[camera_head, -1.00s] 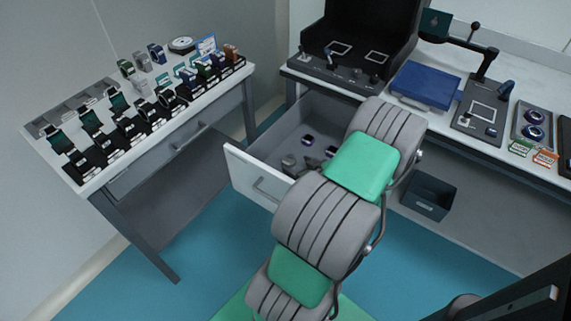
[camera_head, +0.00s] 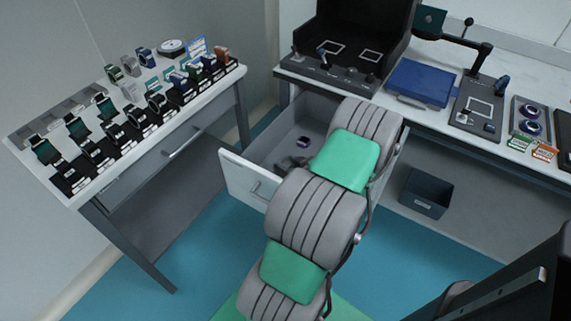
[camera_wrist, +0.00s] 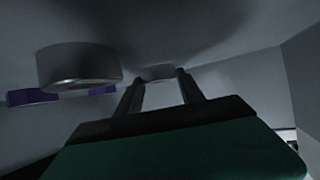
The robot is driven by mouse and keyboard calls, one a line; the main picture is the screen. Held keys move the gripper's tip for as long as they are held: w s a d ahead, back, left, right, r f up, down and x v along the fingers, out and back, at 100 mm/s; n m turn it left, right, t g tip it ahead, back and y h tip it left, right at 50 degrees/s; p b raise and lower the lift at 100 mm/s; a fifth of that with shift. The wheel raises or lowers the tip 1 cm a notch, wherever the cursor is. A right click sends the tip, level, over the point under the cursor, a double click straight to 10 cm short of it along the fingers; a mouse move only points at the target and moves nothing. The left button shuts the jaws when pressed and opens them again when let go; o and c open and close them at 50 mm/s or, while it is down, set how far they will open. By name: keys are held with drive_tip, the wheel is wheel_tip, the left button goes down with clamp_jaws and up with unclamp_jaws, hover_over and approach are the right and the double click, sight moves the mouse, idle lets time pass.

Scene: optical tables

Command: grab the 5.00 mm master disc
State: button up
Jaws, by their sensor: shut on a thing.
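My gripper (camera_wrist: 158,80) is inside the open drawer (camera_head: 244,180), low in the wrist view. Its two fingers are closed on a small grey metal disc (camera_wrist: 158,72), seen edge-on between the fingertips. No size marking on it is readable, so I cannot tell whether it is the 5.00 mm master disc. A larger-looking grey metal disc (camera_wrist: 80,66) is to the left, apart from the fingers. Purple pieces (camera_wrist: 32,97) show beside and behind it. In the head view my arm hides most of the gripper, and one dark purplish piece (camera_head: 303,141) shows on the drawer floor.
The drawer walls stand close around my gripper. A left table (camera_head: 100,178) carries rows of watches on stands. The right bench holds a black booth (camera_head: 350,40), a blue case (camera_head: 421,82) and a fixture plate (camera_head: 478,108). A dark bin (camera_head: 426,192) is below the bench.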

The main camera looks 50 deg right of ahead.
clamp_jaws()
drive_tip(key=shift+d+r, duration=0.1)
drive_tip(key=shift+r, duration=0.05)
